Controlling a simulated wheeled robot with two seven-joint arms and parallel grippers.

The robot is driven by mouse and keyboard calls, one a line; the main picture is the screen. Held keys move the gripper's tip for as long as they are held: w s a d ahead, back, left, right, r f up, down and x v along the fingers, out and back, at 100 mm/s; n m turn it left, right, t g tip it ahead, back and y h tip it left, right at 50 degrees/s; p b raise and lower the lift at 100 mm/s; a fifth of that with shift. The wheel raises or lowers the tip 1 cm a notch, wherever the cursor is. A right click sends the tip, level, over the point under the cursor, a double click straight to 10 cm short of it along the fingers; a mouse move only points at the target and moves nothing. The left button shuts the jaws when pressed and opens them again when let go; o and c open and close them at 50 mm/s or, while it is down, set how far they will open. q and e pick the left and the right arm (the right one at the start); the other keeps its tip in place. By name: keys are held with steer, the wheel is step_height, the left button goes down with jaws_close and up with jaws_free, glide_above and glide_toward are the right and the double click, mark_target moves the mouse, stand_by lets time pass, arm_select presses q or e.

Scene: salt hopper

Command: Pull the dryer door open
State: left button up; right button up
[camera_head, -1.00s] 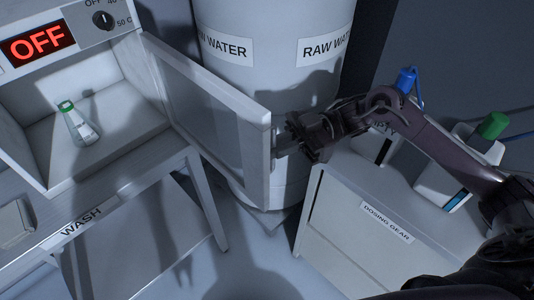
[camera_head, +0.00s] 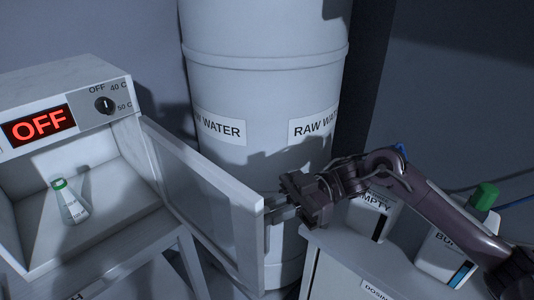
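The dryer (camera_head: 45,85) stands at the left, with a red OFF display and a dial. Its framed door with a see-through pane (camera_head: 200,190) stands wide open, swung out to the right. Inside the chamber is a small flask with a green cap (camera_head: 73,205). My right gripper (camera_head: 275,209) is at the outer edge of the door, its fingertips reaching to the door's handle side. The handle is hidden or too small to make out, so I cannot tell whether the fingers close on it. My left gripper is out of view.
A large white RAW WATER drum (camera_head: 265,90) stands behind the door.

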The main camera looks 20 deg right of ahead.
step_height(320, 180, up, 15)
steer(key=b, duration=0.1)
steer(key=shift+w, duration=0.2)
steer(key=shift+s+r, duration=0.15)
steer(key=shift+s, duration=0.15)
jaws_close()
steer(key=shift+w, duration=0.1)
